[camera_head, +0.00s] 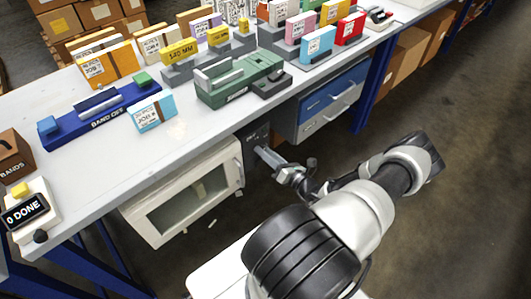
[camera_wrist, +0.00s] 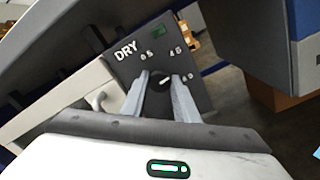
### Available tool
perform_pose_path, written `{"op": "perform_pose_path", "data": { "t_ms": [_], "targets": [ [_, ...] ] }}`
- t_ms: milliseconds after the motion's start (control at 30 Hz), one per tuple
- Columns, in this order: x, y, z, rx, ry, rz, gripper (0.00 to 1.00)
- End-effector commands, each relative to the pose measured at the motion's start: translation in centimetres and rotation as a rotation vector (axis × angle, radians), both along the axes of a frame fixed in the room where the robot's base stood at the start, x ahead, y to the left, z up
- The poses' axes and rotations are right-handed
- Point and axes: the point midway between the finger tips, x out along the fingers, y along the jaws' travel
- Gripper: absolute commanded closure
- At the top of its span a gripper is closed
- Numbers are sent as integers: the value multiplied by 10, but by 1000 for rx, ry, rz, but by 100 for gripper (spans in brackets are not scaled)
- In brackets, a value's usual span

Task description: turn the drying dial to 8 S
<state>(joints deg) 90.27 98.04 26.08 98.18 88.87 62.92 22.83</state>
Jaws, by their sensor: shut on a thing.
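The drying dial (camera_wrist: 161,81) is a round black knob on a dark panel (camera_wrist: 128,68) marked DRY. White labels around it read 0 S (camera_wrist: 146,55) and 4 S (camera_wrist: 176,50); a third mark (camera_wrist: 187,76) at the right is partly covered by a finger. A small pale mark shows on the knob, but its exact heading is hard to tell. My gripper (camera_wrist: 160,82) has a finger on each side of the knob and is shut on it. In the head view, my gripper (camera_head: 262,152) reaches the dark panel (camera_head: 256,135) under the table edge; the dial is hidden there.
A white cabinet with a window (camera_head: 185,195) hangs left of the panel; blue and grey drawers (camera_head: 330,100) are at its right. The table (camera_head: 190,140) above holds a blue band tool (camera_head: 100,112), a green tool (camera_head: 238,82) and several boxes. A 0 DONE display (camera_head: 25,211) stands at left.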

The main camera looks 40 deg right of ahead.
Motion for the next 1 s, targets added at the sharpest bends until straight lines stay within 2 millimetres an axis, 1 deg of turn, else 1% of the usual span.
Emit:
{"op": "perform_pose_path", "data": {
  "t_ms": [300, 533, 800, 1000],
  "targets": [
    [0, 0, -2, 292, 25, 2, 95],
    [0, -1, -2, 472, 39, 1, 95],
    [0, 0, -2, 608, 50, 1, 95],
    [-1, 0, -2, 654, 54, 1, 95]
  ]
}}
